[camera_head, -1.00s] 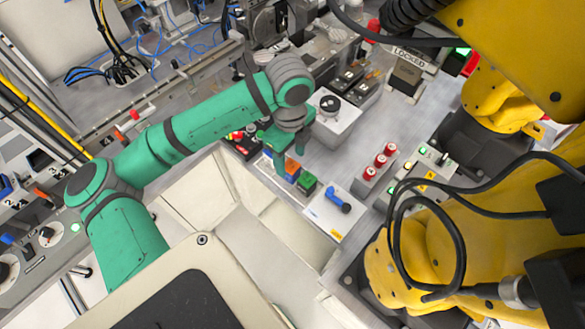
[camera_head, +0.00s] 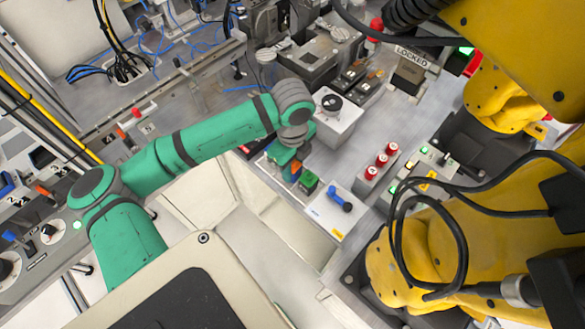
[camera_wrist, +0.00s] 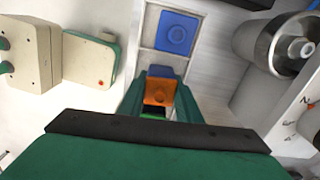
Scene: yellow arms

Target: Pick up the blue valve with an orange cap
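A blue valve-like part (camera_head: 338,197) with a dark round end lies on a white plate (camera_head: 320,212); I see no orange cap on it. An orange block (camera_head: 294,171) and a green block (camera_head: 308,183) stand in a row to its upper left. My gripper (camera_head: 284,160) is low over the upper-left end of this row. In the wrist view, my gripper (camera_wrist: 160,92) has its green fingers apart, one on each side of the orange block (camera_wrist: 160,89); I cannot tell whether they touch it. A blue block (camera_wrist: 177,33) is beyond, in a white-framed slot. The green block is mostly hidden below the orange one.
Red-capped cylinders (camera_head: 377,165) stand right of the plate. A white box with a black knob (camera_head: 332,104) is close above my gripper. Large yellow arms (camera_head: 440,240) with black cables fill the right side. A cream open space (camera_head: 270,225) lies below the bench edge.

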